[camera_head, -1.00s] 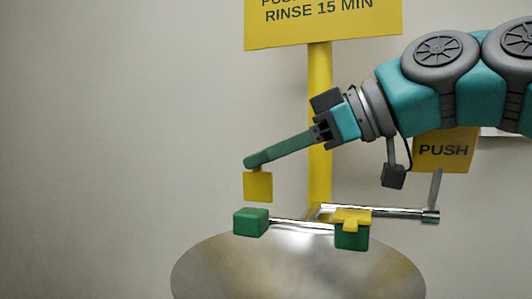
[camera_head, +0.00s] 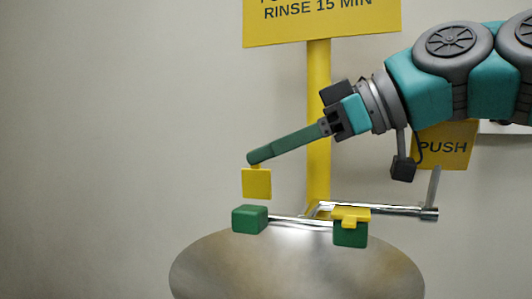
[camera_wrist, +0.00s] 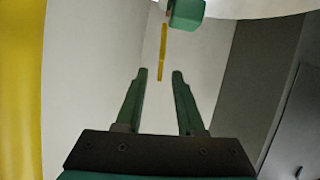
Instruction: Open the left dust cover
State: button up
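The left dust cover (camera_head: 256,184) is a yellow plate standing upright above the green left eyewash head (camera_head: 250,219). My gripper (camera_head: 252,158) is at the cover's top edge, reaching in from the right. In the wrist view my gripper (camera_wrist: 160,73) is open, with a clear gap between its green fingers. There the left cover (camera_wrist: 163,52) shows edge-on as a thin strip, its near end between the fingertips with space on both sides. The left head (camera_wrist: 186,14) is beyond it at the top. I cannot tell whether a finger touches the cover.
The right head (camera_head: 350,238) has its yellow cover (camera_head: 350,214) lying flat on top. The metal bowl (camera_head: 297,270) is below both heads. A yellow post (camera_head: 318,120) stands behind my arm, with a sign (camera_head: 322,22) on top. A PUSH plate (camera_head: 442,147) is at the right.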

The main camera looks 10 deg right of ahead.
jog(key=v, duration=0.6)
jog(key=shift+d, duration=0.2)
jog(key=shift+s, duration=0.15)
jog(key=shift+c, duration=0.3)
